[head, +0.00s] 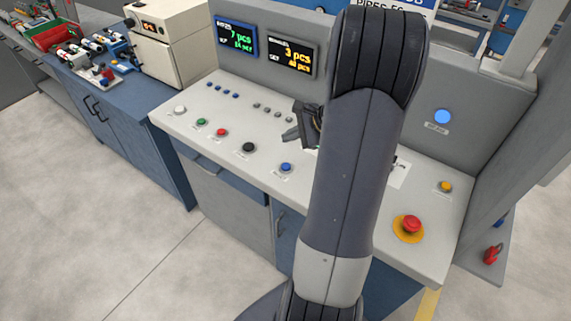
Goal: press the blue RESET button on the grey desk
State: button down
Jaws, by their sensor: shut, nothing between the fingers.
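A blue push button (286,168) sits near the front edge of the grey desk (270,178), at the right end of a row of larger buttons. Its label is too small to read. My gripper (289,134) is shut and empty, above the desk and a little behind the blue button in the picture. It appears apart from the button. My arm hides part of the gripper and the desk to its right.
White (180,110), green (201,122), red (222,132) and black (249,147) buttons lie left of the blue one. A red emergency stop (411,224) and a yellow button (445,186) are at the right. Two displays (290,57) stand behind.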

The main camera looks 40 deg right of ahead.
aim_at(290, 167)
notch_tip(290, 167, down, 9)
jog(key=b, duration=0.7)
jog(key=shift+r, duration=0.1)
dwell(1.8)
jog(key=shift+f+b, duration=0.4)
jog(key=shift+b, duration=0.05)
jog(key=shift+f+b, duration=0.4)
dwell(0.4)
dwell(0.3)
jog(key=shift+r+p, duration=0.6)
jog(key=shift+r, duration=0.2)
jog(key=shift+r+p, duration=1.8)
jog(key=shift+r, duration=0.75)
